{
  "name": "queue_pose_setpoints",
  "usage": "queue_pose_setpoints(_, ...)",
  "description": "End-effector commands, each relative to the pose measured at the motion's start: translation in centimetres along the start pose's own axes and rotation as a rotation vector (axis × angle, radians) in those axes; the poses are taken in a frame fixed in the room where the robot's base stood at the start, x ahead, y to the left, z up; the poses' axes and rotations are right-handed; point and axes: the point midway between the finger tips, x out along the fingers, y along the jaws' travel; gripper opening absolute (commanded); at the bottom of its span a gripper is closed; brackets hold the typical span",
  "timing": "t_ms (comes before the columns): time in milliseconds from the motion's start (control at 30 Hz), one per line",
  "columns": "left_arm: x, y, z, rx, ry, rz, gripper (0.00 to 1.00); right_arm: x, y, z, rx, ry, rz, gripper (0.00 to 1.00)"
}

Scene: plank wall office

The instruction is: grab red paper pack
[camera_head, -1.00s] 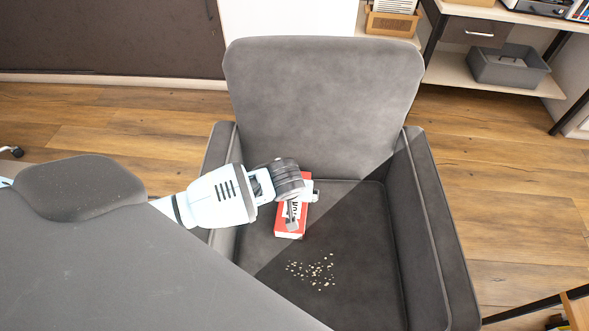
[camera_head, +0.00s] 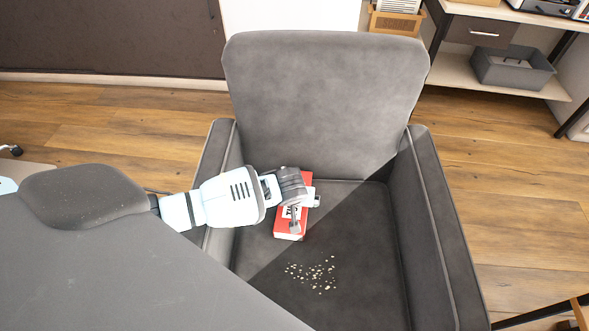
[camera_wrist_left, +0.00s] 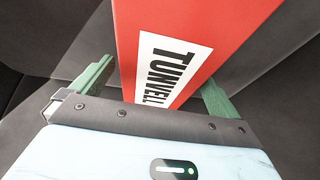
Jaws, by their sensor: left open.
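A red paper pack (camera_head: 290,222) with a white label lies on the seat of the grey armchair (camera_head: 325,100), near its left side. My left gripper (camera_head: 305,212) is over the pack and hides part of it. My right gripper is not in view.
Small pale crumbs (camera_head: 312,273) lie on the seat in front of the pack. The chair's armrests (camera_head: 445,220) rise on both sides. A shelf with a grey bin (camera_head: 512,68) stands at the back right. Wooden floor is open around the chair.

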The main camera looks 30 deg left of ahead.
Motion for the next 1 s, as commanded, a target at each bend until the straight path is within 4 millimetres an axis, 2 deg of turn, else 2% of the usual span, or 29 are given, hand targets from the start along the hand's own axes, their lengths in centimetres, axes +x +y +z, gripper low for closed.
queue_pose_setpoints(167,-0.04,0.03,-0.06,0.0,0.001,0.001,1.0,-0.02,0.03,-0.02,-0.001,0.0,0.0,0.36)
queue_pose_setpoints(200,-0.04,0.03,-0.06,0.0,0.001,0.001,0.97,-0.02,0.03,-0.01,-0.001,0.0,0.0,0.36)
queue_pose_setpoints(633,-0.05,0.02,-0.05,0.0,0.001,0.001,0.41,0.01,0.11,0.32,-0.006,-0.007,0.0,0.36)
queue_pose_setpoints(867,-0.15,0.07,-0.17,-0.001,0.003,0.002,0.4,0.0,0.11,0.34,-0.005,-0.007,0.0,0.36)
queue_pose_setpoints(1000,-0.85,0.1,-0.51,-0.001,0.004,0.004,0.4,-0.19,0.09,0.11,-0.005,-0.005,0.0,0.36)
